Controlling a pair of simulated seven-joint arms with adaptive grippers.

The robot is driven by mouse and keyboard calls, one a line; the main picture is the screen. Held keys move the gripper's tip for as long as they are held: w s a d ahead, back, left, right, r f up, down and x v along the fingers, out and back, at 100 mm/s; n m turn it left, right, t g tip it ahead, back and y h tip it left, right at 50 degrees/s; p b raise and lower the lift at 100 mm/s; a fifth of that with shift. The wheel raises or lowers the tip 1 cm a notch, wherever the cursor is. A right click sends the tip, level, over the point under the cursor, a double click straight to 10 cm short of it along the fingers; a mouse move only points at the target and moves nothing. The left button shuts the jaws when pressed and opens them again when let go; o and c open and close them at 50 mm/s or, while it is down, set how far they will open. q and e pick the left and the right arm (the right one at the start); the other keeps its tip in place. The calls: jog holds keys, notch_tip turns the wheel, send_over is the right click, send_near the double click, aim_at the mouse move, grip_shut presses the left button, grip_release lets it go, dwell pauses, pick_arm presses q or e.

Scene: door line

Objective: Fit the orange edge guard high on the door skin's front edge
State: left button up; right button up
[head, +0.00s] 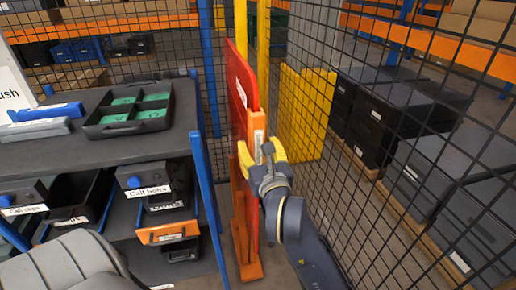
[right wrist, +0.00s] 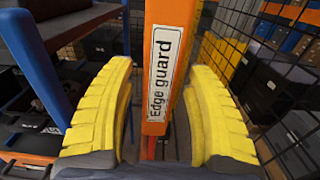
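The red door skin (head: 239,88) stands upright in the middle of the head view. The orange edge guard (head: 257,124), a tall strip, is upright at its front edge; in the right wrist view its white label (right wrist: 163,72) reads "Edge guard". My right gripper (head: 262,150) is at the guard's lower part. In the right wrist view its yellow fingers (right wrist: 158,80) stand apart, one on each side of the guard, with a gap on the left. How the guard seats on the edge is partly hidden. My left gripper is not in view.
A dark bench (head: 60,150) at left carries a tray with green compartments (head: 128,110) and labelled bins below. A blue post (head: 207,190) stands between bench and door. Mesh fence (head: 400,130) runs along the right, near my right arm. An orange stand (head: 246,225) supports the door.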

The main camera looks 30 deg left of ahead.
jog(key=v, duration=1.2)
dwell(0.8)
